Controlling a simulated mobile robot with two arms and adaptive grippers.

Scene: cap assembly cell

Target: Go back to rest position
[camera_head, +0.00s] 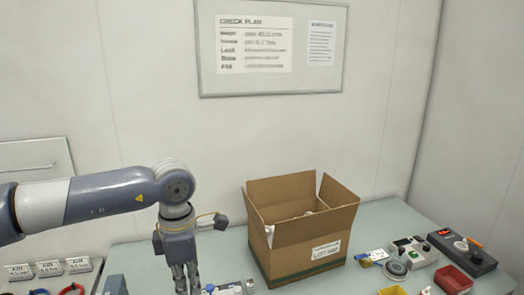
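My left arm reaches in from the left, and my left gripper (185,280) points down over the left part of the table. Its fingers show small and near the lower picture edge, so I cannot tell whether they are open or shut. My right gripper is not in view. An open cardboard box (285,265) stands upright on the table (225,255), to the right of my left gripper and apart from it. Its flaps are up, and a small part of something pale shows inside.
Small parts and a device (230,288) lie beside the gripper. At the right are a grey device (414,252), a dark control box (463,252), a red bin (453,280) and a yellow bin (392,291). A whiteboard (310,82) hangs on the back wall.

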